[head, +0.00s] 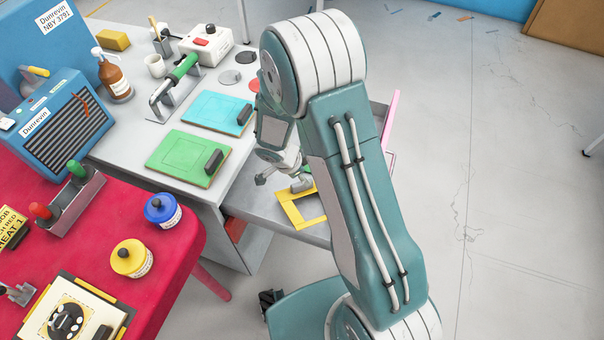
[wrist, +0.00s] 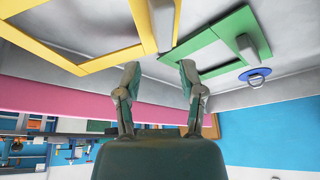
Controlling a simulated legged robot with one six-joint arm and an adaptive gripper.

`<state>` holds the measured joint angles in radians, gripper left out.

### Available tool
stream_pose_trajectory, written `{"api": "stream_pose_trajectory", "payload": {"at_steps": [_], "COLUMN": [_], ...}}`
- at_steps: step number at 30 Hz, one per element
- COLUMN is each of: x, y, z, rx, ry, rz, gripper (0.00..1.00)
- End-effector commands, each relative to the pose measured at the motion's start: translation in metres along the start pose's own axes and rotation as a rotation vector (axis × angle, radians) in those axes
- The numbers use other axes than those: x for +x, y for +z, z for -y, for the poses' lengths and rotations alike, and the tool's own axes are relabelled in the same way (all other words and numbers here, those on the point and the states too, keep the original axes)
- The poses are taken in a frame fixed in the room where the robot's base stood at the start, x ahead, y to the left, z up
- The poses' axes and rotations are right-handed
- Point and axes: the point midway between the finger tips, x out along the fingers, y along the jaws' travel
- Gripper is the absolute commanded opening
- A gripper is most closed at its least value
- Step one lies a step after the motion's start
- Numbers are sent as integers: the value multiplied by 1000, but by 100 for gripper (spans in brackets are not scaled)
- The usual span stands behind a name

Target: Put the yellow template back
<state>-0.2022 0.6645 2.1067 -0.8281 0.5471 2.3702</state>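The yellow template (head: 288,212) is a flat open frame lying in the pulled-out grey drawer in the head view; my arm hides part of it. A grey handle block (head: 301,184) shows at its far side. In the wrist view the yellow template (wrist: 108,60) lies at upper left, its grey handle (wrist: 163,24) at its right edge. My gripper (wrist: 160,68) is open and empty, its two fingertips apart, with the handle beyond the gap between them. I see no contact. In the head view my gripper (head: 274,167) is low over the drawer, left of the handle.
A green template (wrist: 262,42) and a blue ring piece (wrist: 254,77) are beside the yellow one. The drawer has a pink front (head: 392,125). Green (head: 185,158) and cyan (head: 215,112) boards lie on the grey bench. A red table (head: 185,240) stands nearer.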

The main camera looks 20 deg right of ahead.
Motion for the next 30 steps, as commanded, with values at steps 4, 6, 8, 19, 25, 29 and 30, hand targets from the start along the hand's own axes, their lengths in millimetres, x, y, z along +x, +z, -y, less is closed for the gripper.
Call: {"api": "stream_pose_trajectory", "payload": {"at_steps": [4, 6, 8, 19, 25, 29, 30], "x": [0, 0, 0, -46, -88, -112, -117], "y": [0, 0, 0, -4, -4, -4, -4], "z": [0, 0, 0, 1, 1, 1, 1], "rx": [0, 0, 0, 0, 1, 0, -1], "ry": [0, 0, 0, -6, -6, -5, -4], "rz": [0, 0, 0, 1, 0, 1, 0], "gripper": [59, 59, 59, 59, 59, 59, 59]}}
